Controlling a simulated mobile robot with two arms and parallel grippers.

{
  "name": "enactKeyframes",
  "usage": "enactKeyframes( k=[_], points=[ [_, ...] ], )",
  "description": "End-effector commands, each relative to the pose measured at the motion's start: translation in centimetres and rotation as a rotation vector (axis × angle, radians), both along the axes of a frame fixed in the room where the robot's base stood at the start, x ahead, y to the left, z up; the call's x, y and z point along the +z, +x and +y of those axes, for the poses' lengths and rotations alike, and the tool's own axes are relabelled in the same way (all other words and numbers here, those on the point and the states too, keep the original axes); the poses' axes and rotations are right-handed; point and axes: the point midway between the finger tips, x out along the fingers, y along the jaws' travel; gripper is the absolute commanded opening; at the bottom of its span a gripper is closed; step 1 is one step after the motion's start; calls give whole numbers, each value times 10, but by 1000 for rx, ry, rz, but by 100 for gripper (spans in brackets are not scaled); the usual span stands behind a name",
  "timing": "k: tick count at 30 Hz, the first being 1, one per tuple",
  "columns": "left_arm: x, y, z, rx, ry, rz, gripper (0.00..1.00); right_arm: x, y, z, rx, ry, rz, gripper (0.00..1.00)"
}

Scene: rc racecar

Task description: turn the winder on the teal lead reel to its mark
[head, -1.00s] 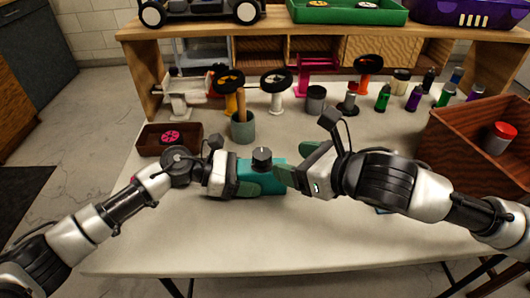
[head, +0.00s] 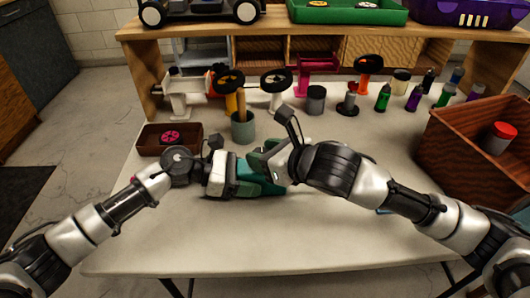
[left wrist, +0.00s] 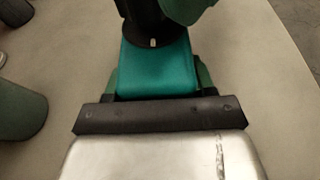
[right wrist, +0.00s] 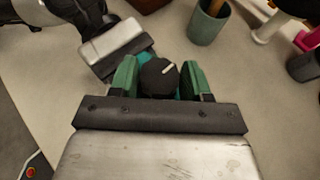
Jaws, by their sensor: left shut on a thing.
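The teal lead reel (head: 268,188) is on the table in front of me, mostly hidden by my grippers in the head view. Its teal top (left wrist: 155,70) fills the middle of the left wrist view. My left gripper (head: 250,187) is shut on the reel from the left. The winder, a round black knob (right wrist: 157,79) with a white line, stands on top of the reel. My right gripper (right wrist: 160,78) is open, with its green fingers on either side of the knob; I cannot tell if they touch it. In the head view, the right gripper (head: 264,163) hides the knob.
A grey-green cup (head: 243,128) stands just behind the reel. A brown tray (head: 168,139) with a pink disc is at the left. Several spools and bottles stand at the back. A wooden box (head: 470,150) is at the right. The table front is clear.

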Motion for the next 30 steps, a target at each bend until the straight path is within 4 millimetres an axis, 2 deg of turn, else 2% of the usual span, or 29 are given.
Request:
enactKeyframes(
  k=[1, 5, 6, 17, 30],
  points=[
    [0, 0, 0, 0, 1, 0, 34, 0, 0, 0, 0, 0, 0, 40],
    [0, 0, 0, 0, 1, 0, 34, 0, 0, 0, 0, 0, 0, 20],
    [0, 0, 0, 0, 1, 0, 34, 0, 0, 0, -1, 0, 0, 19],
    [-1, 0, 0, 0, 1, 0, 34, -1, -1, 1, -76, -7, 3, 19],
    [0, 0, 0, 0, 1, 0, 34, 0, -2, 5, -440, -3, 0, 19]
  ],
)
